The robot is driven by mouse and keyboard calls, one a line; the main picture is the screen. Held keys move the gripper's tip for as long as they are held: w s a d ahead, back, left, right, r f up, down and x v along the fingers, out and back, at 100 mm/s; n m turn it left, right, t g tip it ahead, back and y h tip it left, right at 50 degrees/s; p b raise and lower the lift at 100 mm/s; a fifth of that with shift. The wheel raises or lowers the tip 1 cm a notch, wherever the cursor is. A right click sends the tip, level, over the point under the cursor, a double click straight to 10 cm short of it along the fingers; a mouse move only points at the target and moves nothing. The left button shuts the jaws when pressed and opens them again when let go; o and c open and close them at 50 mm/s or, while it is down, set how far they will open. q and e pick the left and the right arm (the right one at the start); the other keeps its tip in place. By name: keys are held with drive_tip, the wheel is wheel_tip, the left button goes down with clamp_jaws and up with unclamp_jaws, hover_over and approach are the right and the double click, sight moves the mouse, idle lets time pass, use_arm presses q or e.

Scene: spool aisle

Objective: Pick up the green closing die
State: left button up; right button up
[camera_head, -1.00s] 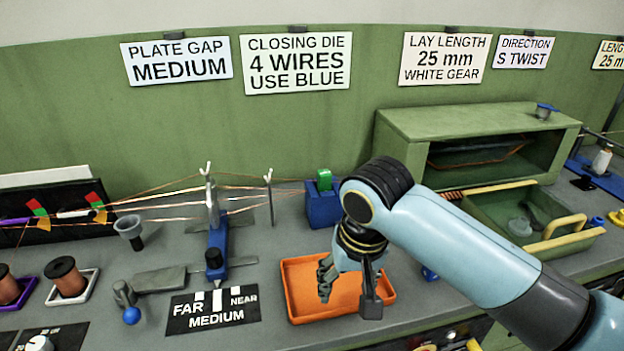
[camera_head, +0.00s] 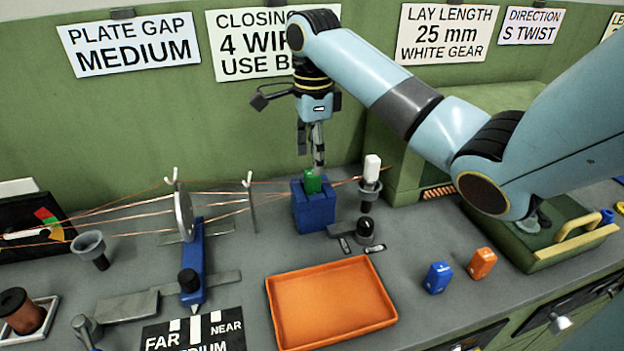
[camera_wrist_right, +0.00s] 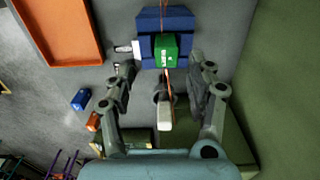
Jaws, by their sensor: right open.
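The green closing die (camera_head: 312,183) sits in the top of a blue block holder (camera_head: 314,208) at the middle of the bench. In the right wrist view the green die (camera_wrist_right: 166,49) shows between the open fingers and beyond their tips, in the blue holder (camera_wrist_right: 162,18). My right gripper (camera_head: 311,160) is open and empty, pointing down just above the die; it also shows in the right wrist view (camera_wrist_right: 163,80). I cannot tell in the head view whether a fingertip touches the die. My left gripper is not in view.
An orange tray (camera_head: 330,304) lies in front of the holder. A blue die (camera_head: 438,277) and an orange die (camera_head: 481,263) stand to its right. A white-topped post (camera_head: 371,172) stands close right of the holder. Copper wires (camera_head: 130,207) run in from the left.

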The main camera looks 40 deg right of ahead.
sight(312, 175)
drive_tip(key=shift+f, duration=0.35)
drive_tip(key=f, duration=0.4)
drive_tip(key=shift+w+d+f+p, duration=0.2)
drive_tip(key=shift+w+p, duration=0.1)
drive_tip(key=shift+w, duration=0.05)
drive_tip(key=shift+f, duration=0.45)
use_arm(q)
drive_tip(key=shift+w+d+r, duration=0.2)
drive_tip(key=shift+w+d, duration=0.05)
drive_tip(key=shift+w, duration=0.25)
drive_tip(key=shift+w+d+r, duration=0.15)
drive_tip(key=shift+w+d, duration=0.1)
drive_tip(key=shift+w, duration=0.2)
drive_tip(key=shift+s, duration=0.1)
use_arm(e)
drive_tip(key=shift+c, duration=0.3)
drive_tip(key=shift+c, duration=1)
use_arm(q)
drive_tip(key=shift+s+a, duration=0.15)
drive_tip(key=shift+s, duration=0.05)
use_arm(e)
clamp_jaws()
